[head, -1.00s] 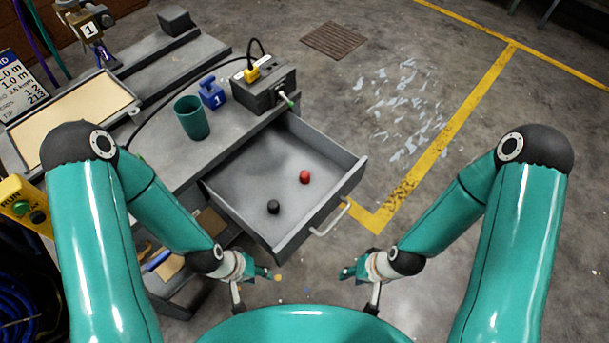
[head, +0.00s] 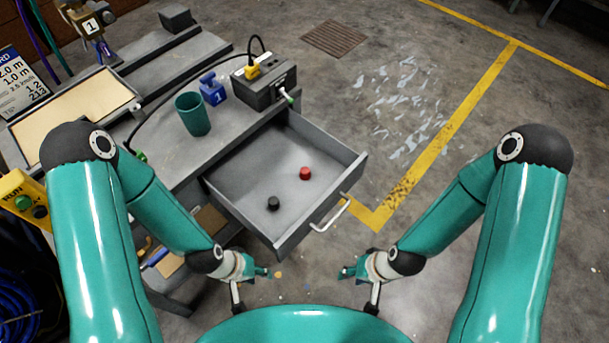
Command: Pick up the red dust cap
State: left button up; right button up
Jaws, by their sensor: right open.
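The red dust cap (head: 305,173) stands in the open grey drawer (head: 232,205), toward its right side. A similar black cap (head: 272,203) stands in the drawer nearer to me, to the left of the red one. My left gripper (head: 253,287) is empty, in front of the drawer's near left corner, with its fingers apart. My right gripper (head: 358,287) is open and empty, to the right of it and nearer to me than the drawer handle (head: 331,217). Neither gripper touches a cap.
The bench (head: 175,155) carries a green cup (head: 193,114), a blue block-shaped item (head: 212,92) and a dark box (head: 262,82) with a yellow plug and cable. The drawer's walls and handle stick out toward my grippers. Open floor (head: 480,220) lies to the right, with yellow lines.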

aim_at(304, 174)
jog(key=u, duration=0.05)
jog(key=k, duration=0.45)
jog(key=z, duration=0.5)
jog(key=i, duration=0.15)
jog(key=u, duration=2.75)
jog(key=k, duration=1.8)
jog(key=z, duration=0.85)
jog(key=i, duration=1)
